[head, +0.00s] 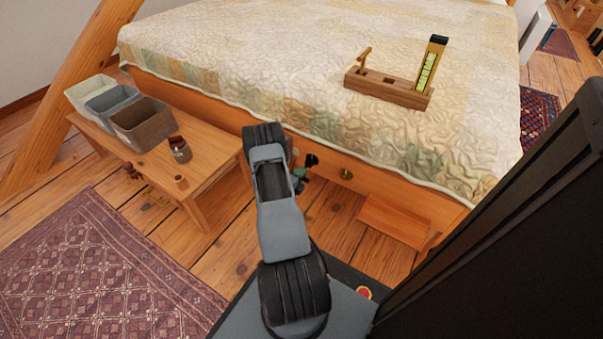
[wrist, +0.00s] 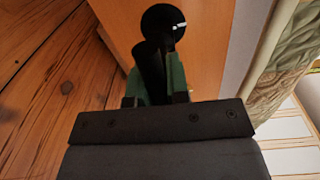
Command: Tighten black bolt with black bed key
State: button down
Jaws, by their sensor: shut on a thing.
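My gripper (head: 300,176) is mostly hidden behind my arm in the head view, close to the bed's wooden side rail. In the wrist view, its green fingers (wrist: 158,84) are shut on the black bed key (wrist: 150,66). A round black end (wrist: 163,26) shows beyond the fingers, in front of the orange wood. I cannot tell whether it is the key's end or the black bolt, nor whether they touch. In the head view, a small black piece (head: 312,160) shows beside the fingers at the rail.
A round brassy fitting (head: 345,173) sits on the rail to the right. A low bench (head: 215,169) at left holds several bins and a dark jar (head: 180,149). A wooden block with a yellow-green gauge (head: 427,71) stands on the bed (head: 250,50). A wooden step (head: 395,221) is at right.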

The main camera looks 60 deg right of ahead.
jog(key=shift+a, duration=0.15)
jog(key=a+p, duration=0.1)
jog(key=a, duration=0.7)
jog(key=shift+a+p, duration=0.35)
jog(key=shift+p, duration=0.05)
dwell(0.6)
jog(key=shift+w+f, duration=0.1)
dwell(0.5)
